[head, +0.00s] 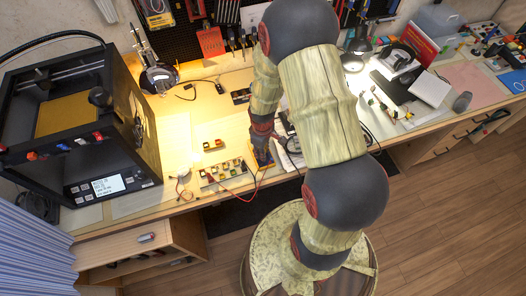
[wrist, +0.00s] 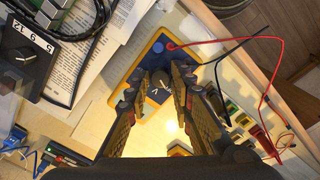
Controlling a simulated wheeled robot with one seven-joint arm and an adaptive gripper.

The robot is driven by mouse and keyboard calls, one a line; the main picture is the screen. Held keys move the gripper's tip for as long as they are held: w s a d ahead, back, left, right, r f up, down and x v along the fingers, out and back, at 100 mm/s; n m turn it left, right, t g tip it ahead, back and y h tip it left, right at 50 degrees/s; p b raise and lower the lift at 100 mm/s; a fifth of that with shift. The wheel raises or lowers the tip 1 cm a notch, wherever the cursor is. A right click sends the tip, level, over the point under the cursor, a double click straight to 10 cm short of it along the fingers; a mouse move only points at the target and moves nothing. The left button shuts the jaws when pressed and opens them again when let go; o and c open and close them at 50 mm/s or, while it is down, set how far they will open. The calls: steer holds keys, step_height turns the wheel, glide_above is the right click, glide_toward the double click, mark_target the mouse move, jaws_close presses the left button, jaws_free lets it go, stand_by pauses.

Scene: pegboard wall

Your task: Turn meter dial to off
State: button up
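The meter, a blue box with an orange-yellow edge, lies on the workbench. In the wrist view the meter (wrist: 133,76) is below my gripper, and in the head view the meter (head: 263,161) is partly hidden by it. Its dark round dial (wrist: 160,82) has a white pointer mark; a "V" shows near it. My gripper (wrist: 160,72) is open, its two fingers on either side of the dial. I cannot tell whether they touch it. In the head view my gripper (head: 262,148) points down at the meter.
A red lead (wrist: 215,42) runs from the meter. A black box with a knob marked 5, 9, 12 (wrist: 42,45) and printed papers (wrist: 90,65) are to its left. A component tray (head: 222,172) stands beside the meter. A 3D printer (head: 85,125) fills the bench's left end.

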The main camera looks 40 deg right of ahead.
steer(key=shift+o, duration=0.2)
steer(key=shift+r, duration=0.1)
step_height(320, 180, up, 12)
stand_by(0.5)
steer(key=shift+a, duration=0.1)
steer(key=shift+s, duration=0.1)
stand_by(0.3)
steer(key=s+a+r+m+t, duration=0.1)
steer(key=s+a+r, duration=0.3)
steer(key=r, duration=0.5)
steer(key=s+a+r+m+t+b, duration=0.1)
steer(key=s+a+r+m+t, duration=0.1)
steer(key=r, duration=0.7)
steer(key=s+a+r+m+t, duration=0.2)
steer(key=s+a+r, duration=0.3)
steer(key=r, duration=0.3)
steer(key=shift+s+a+r+t+b, duration=0.3)
steer(key=shift+s+a+r, duration=0.1)
steer(key=shift+s, duration=0.1)
